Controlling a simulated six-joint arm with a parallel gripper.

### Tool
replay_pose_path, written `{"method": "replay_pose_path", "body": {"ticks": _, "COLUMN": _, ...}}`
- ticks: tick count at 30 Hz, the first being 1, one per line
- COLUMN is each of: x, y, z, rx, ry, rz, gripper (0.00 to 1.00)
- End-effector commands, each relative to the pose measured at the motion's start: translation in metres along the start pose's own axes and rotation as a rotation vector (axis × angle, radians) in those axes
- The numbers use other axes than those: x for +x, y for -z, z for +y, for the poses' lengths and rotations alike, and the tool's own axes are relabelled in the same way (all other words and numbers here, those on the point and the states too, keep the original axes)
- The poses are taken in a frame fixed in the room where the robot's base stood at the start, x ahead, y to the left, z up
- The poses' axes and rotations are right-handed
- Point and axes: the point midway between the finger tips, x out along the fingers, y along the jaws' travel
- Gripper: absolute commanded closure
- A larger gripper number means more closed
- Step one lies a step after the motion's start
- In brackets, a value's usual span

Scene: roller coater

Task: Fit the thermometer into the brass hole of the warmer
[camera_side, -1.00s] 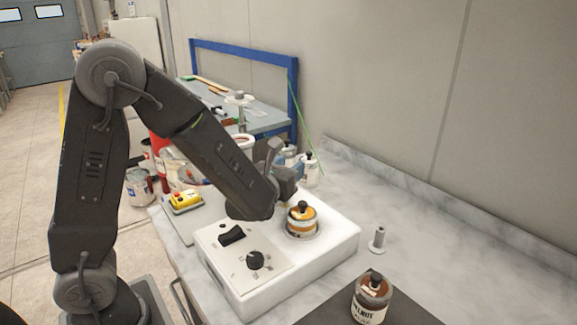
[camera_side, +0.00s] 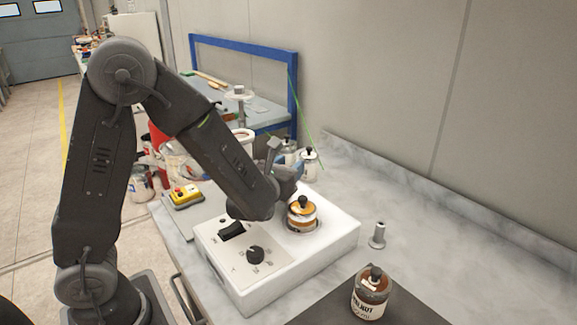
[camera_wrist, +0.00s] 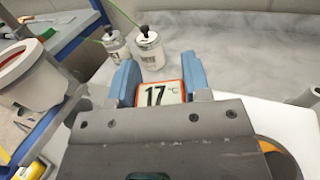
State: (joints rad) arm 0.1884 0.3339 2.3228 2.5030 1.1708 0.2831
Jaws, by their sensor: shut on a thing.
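My gripper (camera_wrist: 158,82) has two blue fingers closed on the sides of the thermometer (camera_wrist: 160,94), a small box with an orange rim and a display reading 17 °C. In the side view my gripper (camera_side: 290,172) is over the back of the white warmer (camera_side: 335,238), just behind the jar (camera_side: 302,217) standing in it. The thermometer's lower part is hidden, and I cannot tell whether it touches the warmer. The brass hole does not show in either view.
The warmer's front has a black switch (camera_side: 231,230) and a knob (camera_side: 255,255). A walnut jar (camera_side: 370,293) stands on a dark mat at the front right. A small metal stand (camera_side: 377,235) is right of the warmer. White jars (camera_wrist: 150,47) stand behind. The marble bench at right is mostly clear.

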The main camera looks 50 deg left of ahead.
Motion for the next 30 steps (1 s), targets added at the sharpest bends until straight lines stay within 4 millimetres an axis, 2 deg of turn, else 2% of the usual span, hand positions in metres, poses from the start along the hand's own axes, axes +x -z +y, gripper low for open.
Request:
{"method": "replay_pose_path", "body": {"ticks": 2, "x": 0.000, "y": 0.000, "z": 0.000, "rx": 0.000, "ry": 0.000, "rz": 0.000, "gripper": 0.79}}
{"method": "replay_pose_path", "body": {"ticks": 3, "x": 0.000, "y": 0.000, "z": 0.000, "rx": 0.000, "ry": 0.000, "rz": 0.000, "gripper": 0.52}}
{"method": "replay_pose_path", "body": {"ticks": 11, "x": 0.000, "y": 0.000, "z": 0.000, "rx": 0.000, "ry": 0.000, "rz": 0.000, "gripper": 0.27}}
{"method": "replay_pose_path", "body": {"ticks": 20, "x": -0.003, "y": 0.000, "z": 0.000, "rx": 0.000, "ry": 0.001, "rz": 0.000, "gripper": 0.26}}
{"method": "replay_pose_path", "body": {"ticks": 23, "x": -0.014, "y": 0.000, "z": -0.001, "rx": 0.000, "ry": 0.002, "rz": 0.002, "gripper": 0.26}}
{"method": "replay_pose_path", "body": {"ticks": 30, "x": -0.054, "y": 0.000, "z": -0.001, "rx": 0.000, "ry": 0.004, "rz": 0.001, "gripper": 0.26}}
